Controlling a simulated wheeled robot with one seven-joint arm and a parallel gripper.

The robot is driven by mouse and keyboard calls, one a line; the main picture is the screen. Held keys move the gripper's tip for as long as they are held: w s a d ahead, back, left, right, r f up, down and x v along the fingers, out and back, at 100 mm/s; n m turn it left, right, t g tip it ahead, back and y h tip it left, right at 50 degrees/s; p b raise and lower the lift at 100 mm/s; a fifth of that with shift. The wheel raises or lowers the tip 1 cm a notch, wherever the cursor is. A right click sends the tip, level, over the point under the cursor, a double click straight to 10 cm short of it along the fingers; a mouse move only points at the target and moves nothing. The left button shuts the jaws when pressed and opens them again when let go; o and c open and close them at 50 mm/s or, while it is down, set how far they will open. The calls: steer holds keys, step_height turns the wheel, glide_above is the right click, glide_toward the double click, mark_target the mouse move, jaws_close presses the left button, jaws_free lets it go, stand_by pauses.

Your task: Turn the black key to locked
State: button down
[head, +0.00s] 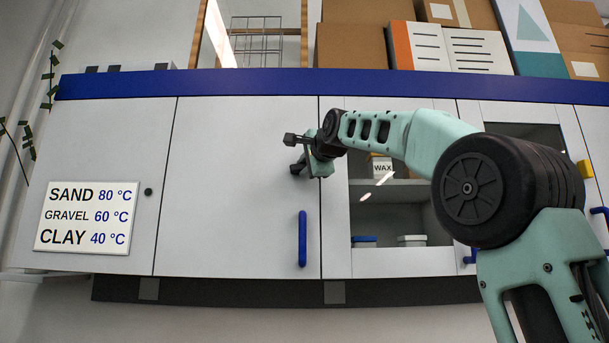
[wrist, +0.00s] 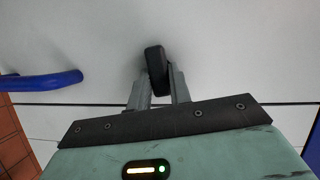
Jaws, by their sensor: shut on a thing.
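The black key (wrist: 155,70) sticks out of a pale grey cabinet door and looks like a dark rounded bar in the wrist view. It stands nearly upright there, slightly tilted. My gripper (wrist: 158,86) is shut on it, with one grey finger on each side. In the head view my gripper (head: 302,163) is at the door's right edge, above the blue handle. The key is small and dark there and hard to separate from the fingers. No lock marking can be made out around the key.
A blue handle (head: 302,238) stands below the key; it also shows in the wrist view (wrist: 40,83). A glass-fronted cabinet with a WAX box (head: 381,168) is to the right. A temperature sign (head: 87,216) is at the left. Boxes (head: 352,45) stand on top.

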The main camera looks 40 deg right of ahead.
steer(key=shift+d+f+m+t+b, duration=0.15)
steer(key=shift+m+t+b, duration=0.25)
steer(key=shift+m+b, duration=0.4)
steer(key=c, duration=1.3)
jaws_free()
steer(key=shift+s, duration=0.1)
steer(key=b+v, duration=0.6)
steer(key=v, duration=1.1)
steer(key=shift+s+f, duration=0.1)
